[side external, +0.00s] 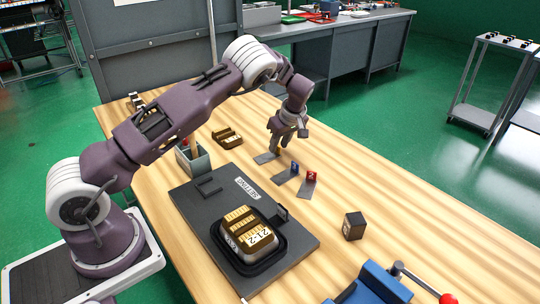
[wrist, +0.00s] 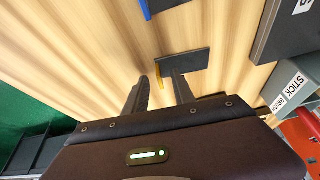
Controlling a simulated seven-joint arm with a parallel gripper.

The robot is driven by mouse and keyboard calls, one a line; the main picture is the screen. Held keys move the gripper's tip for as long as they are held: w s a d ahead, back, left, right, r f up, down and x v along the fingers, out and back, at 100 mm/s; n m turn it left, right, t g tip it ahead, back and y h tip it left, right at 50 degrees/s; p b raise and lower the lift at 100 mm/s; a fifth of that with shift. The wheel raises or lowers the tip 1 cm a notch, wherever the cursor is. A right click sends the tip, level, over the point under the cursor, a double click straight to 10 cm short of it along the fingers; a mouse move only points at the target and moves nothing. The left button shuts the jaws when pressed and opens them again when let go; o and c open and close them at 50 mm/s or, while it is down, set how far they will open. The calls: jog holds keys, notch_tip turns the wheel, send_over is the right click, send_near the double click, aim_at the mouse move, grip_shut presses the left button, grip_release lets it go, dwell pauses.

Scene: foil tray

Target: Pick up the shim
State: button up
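Several small grey plates that look like shims lie in a row on the wooden table, each with a coloured tab. The nearest to my gripper is a grey shim with a yellow tab (side external: 265,158), also in the wrist view (wrist: 190,60). Beside it are a shim with a blue tab (side external: 287,175) and one with a red tab (side external: 308,188). My gripper (side external: 276,146) points down over the yellow-tabbed shim. In the wrist view its fingers (wrist: 157,77) are apart, with the yellow tab between them. Whether they touch it I cannot tell.
A dark board (side external: 190,205) carries a black tray (side external: 222,245) with a brown-and-white block labelled 21-2. A grey brush holder (side external: 192,160), a brown slotted block (side external: 227,138), a dark cube (side external: 354,226) and a blue vise (side external: 370,285) stand around.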

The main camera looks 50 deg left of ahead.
jog(key=shift+a+f, duration=0.2)
jog(key=shift+f, duration=0.25)
grip_shut()
dwell(1.1)
